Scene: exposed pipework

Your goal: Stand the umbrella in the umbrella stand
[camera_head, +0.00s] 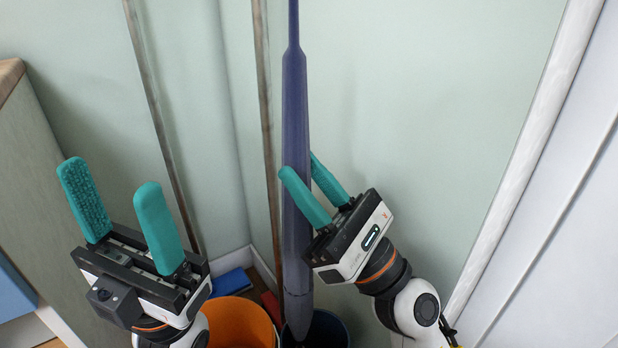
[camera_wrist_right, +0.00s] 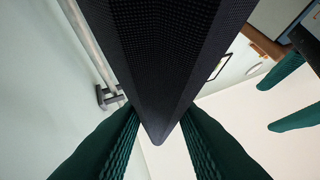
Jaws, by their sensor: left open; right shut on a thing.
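The dark blue umbrella (camera_head: 295,115) is held upright in the head view. Its lower end reaches down to the dark blue bin (camera_head: 330,328) at the bottom, which looks like the umbrella stand. I cannot tell how far inside the rim the tip is. My right gripper (camera_head: 305,180) is shut on the umbrella at mid-length. In the right wrist view the umbrella (camera_wrist_right: 155,65) fills the middle between the fingers of my right gripper (camera_wrist_right: 158,135). My left gripper (camera_head: 118,200) is open and empty, to the left of the umbrella.
An orange bucket (camera_head: 240,322) stands directly left of the dark blue bin. A blue box (camera_head: 232,283) lies behind it near the wall corner. Vertical pipes (camera_head: 266,130) run along the wall. A cabinet (camera_head: 40,170) is at left, a white door frame (camera_head: 520,160) at right.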

